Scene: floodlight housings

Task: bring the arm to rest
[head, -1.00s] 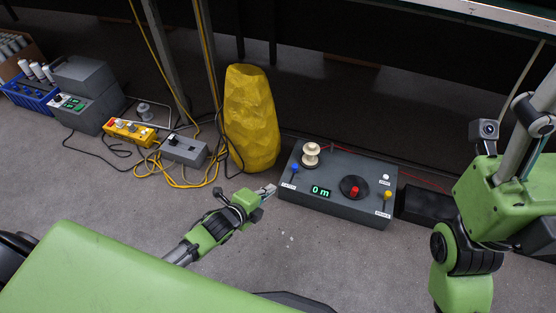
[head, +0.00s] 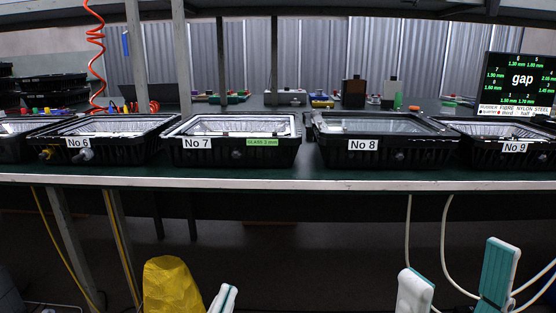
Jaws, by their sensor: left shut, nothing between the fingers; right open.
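My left gripper (head: 224,296) shows only as a pale fingertip with teal at the bottom edge, right of a yellow lumpy object. It is shut, with nothing seen in it; its arm is out of frame. My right gripper (head: 457,274) shows at the bottom right as two white and teal fingers spread wide apart, with nothing between them. Both grippers appear below the front edge of the bench (head: 300,184) in the picture. The rest of both arms is hidden below the frame.
Black floodlight housings No 6 (head: 113,153), No 7 (head: 225,157), No 8 (head: 370,158) and No 9 (head: 490,155) line the bench front. A gap screen (head: 520,82) stands at the right. The yellow lumpy object (head: 171,287) is low, near my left gripper.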

